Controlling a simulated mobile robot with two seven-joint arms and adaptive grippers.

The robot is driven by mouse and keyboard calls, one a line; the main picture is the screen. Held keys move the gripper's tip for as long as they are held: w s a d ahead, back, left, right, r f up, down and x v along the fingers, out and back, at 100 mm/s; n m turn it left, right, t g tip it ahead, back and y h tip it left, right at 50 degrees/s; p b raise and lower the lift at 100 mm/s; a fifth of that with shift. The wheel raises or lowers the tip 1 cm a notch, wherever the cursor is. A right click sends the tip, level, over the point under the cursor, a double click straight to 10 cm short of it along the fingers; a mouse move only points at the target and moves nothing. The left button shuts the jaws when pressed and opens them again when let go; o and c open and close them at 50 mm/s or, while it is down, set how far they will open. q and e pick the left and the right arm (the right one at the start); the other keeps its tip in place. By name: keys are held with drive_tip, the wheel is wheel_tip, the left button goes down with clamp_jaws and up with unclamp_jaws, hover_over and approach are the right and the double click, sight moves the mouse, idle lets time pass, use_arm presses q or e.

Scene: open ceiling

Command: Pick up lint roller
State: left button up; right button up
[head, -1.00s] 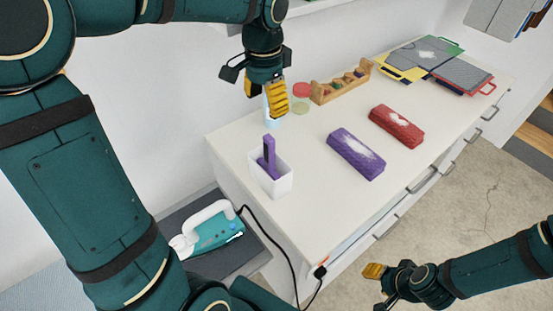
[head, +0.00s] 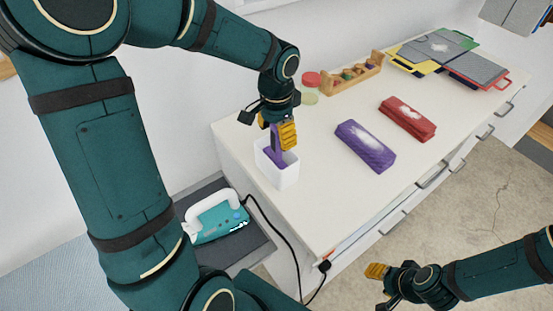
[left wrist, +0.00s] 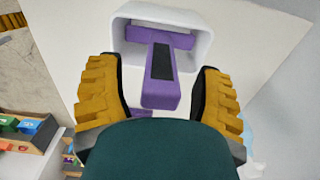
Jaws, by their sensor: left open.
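The lint roller is likely the purple item (head: 274,155) with a dark strip on its upright handle. It stands in a white open-topped container (head: 284,179) near the counter's left end. My left gripper (head: 279,134) is directly above the container, at the handle's upper part. In the left wrist view the purple handle (left wrist: 160,82) lies between the two yellow fingers, with visible gaps on both sides, so the gripper is open. My right gripper (head: 379,280) is at the lower right, away from the counter; its opening is unclear.
Purple (head: 365,146) and red (head: 408,119) cases lie on the counter (head: 325,205). A wooden rack (head: 352,77) and round lidded jars (head: 310,87) stand behind. Folders (head: 440,52) lie at the far end. A teal-white iron (head: 216,220) sits below, left, with a black cord.

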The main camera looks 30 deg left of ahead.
use_arm(q)
drive_tip(key=shift+f, duration=0.2)
clamp_jaws()
drive_tip(key=shift+r, duration=0.15)
